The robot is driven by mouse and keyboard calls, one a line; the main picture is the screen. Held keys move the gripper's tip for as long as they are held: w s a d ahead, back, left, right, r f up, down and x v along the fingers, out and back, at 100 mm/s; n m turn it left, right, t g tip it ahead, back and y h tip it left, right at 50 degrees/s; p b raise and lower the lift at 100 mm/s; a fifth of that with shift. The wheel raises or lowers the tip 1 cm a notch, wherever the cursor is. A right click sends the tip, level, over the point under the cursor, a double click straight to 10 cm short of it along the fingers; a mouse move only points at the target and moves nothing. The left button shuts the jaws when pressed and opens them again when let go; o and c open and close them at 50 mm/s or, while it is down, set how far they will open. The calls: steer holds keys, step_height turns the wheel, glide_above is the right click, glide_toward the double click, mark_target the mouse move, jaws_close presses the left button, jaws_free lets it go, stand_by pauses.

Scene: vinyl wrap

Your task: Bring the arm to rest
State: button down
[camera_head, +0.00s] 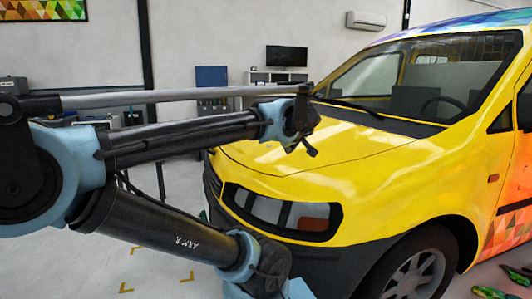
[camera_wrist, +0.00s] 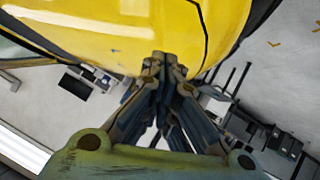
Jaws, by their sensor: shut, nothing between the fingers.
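My gripper (camera_wrist: 162,62) is shut and empty in the wrist view, its dark fingertips together. The fingertips overlap the edge of the van's yellow bodywork (camera_wrist: 90,28) in that view; I cannot tell the gap, and no contact shows. In the head view my arm (camera_head: 185,140) reaches from the left edge toward the van's front. Its blue and black links are bent, one above the other. I cannot make out the fingertips there.
The yellow van (camera_head: 350,205) with coloured patterned panels fills the right side, its hood and headlight close to my arm. A dark screen (camera_head: 287,56) and shelving stand at the back wall. Grey floor (camera_head: 60,265) with yellow corner marks is open at lower left.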

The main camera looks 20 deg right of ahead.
steer(key=a+f+g+y, duration=0.4)
steer(key=a+f, duration=1)
steer(key=a, duration=0.1)
steer(key=s+a+f+m+g, duration=0.1)
steer(key=s+a+f+g, duration=0.3)
steer(key=s+f, duration=0.6)
steer(key=a+f, duration=0.2)
steer(key=shift+a+g+h, duration=0.3)
steer(key=shift+h, duration=0.1)
steer(key=shift+w+f, duration=0.15)
steer(key=shift+w, duration=0.3)
stand_by(0.5)
